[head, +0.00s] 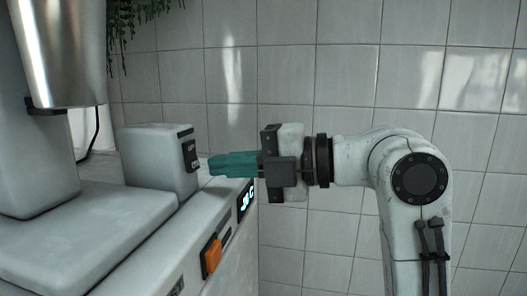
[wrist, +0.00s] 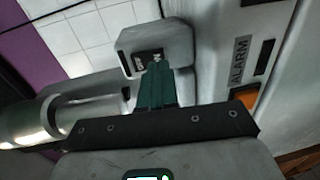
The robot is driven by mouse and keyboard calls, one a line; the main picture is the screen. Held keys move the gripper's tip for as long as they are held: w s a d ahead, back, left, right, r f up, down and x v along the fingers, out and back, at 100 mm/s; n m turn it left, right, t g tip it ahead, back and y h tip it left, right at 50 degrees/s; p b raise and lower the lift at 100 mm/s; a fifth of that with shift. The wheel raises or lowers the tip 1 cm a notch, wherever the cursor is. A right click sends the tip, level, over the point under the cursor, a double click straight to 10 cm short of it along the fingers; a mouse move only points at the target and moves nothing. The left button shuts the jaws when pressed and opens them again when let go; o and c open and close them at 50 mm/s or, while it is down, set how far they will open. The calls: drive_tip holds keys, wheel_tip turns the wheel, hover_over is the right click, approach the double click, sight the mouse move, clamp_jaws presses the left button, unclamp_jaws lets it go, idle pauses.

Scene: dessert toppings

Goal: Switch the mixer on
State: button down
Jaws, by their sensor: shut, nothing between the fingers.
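The mixer is a grey machine with a steel cylinder (head: 62,50) at the left of the head view. A grey box (head: 152,158) on its base carries a small dark switch panel (head: 189,150) with white lettering. My gripper (head: 212,164) has teal fingers, shut and empty. Its tips point left at the lower part of the panel, very close to it. In the wrist view the tips (wrist: 157,63) overlap the panel (wrist: 146,58) on the grey box (wrist: 178,36) and hide part of it. I cannot tell whether they touch it.
Below the box, the pale front carries a lit display (head: 245,200) and an orange button (head: 212,255). The wrist view shows an ALARM label (wrist: 240,60) beside the orange button (wrist: 245,96). A tiled wall (head: 340,70) stands behind. A plant (head: 125,22) hangs at top left.

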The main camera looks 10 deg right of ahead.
drive_tip(key=shift+x, duration=1)
drive_tip(key=shift+f, duration=0.15)
drive_tip(key=shift+a+f+b, duration=0.15)
drive_tip(key=shift+b, duration=0.35)
drive_tip(key=shift+r, duration=0.2)
drive_tip(key=shift+f, duration=0.1)
